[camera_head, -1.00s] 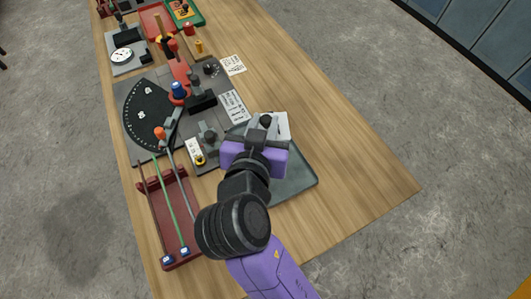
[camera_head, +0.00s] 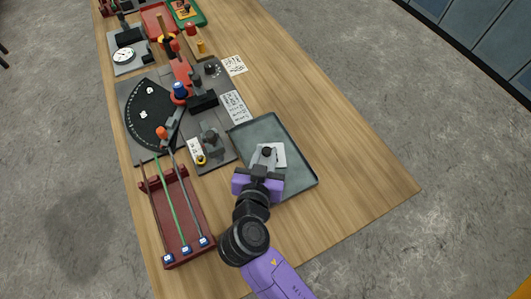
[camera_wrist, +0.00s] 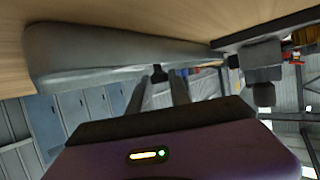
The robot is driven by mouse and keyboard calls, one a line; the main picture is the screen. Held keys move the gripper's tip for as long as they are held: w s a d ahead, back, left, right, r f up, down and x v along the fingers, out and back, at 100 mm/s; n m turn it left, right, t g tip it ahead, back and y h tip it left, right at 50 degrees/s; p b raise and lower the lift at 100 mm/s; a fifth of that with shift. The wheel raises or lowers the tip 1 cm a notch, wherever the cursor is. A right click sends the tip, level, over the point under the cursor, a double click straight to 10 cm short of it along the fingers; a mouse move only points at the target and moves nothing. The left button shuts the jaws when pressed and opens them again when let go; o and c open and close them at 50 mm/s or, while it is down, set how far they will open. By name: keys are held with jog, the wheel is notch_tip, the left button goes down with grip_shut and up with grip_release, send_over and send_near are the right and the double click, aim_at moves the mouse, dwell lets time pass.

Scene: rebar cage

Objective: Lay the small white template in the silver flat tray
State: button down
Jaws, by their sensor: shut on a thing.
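The small white template (camera_head: 279,158), a flat white plate with a dark knob, is over the silver flat tray (camera_head: 258,128) in the head view. My gripper (camera_head: 265,160) is shut on it at the knob, near the tray's middle. I cannot tell whether the template touches the tray floor or hangs just above it. In the wrist view the fingers (camera_wrist: 166,92) close around the dark knob, and the tray (camera_wrist: 100,58) appears as a grey edge beyond them. Most of the template is hard to make out there.
A dark grey bending fixture (camera_head: 150,112) stands left of the tray, close to its edge. A red rack (camera_head: 172,222) with several rods lies at the lower left. Paper cards (camera_head: 235,106) lie beside the fixture. Bare wooden table (camera_head: 345,150) is free to the right.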

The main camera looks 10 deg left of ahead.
jog(key=shift+f, duration=0.1)
jog(key=c, duration=1.2)
grip_release()
jog(key=shift+s+r, duration=0.1)
jog(key=shift+r, duration=0.1)
jog(key=b+v, duration=0.1)
jog(key=v, duration=1)
jog(key=shift+s+r+b, duration=0.1)
jog(key=shift+s+b, duration=0.3)
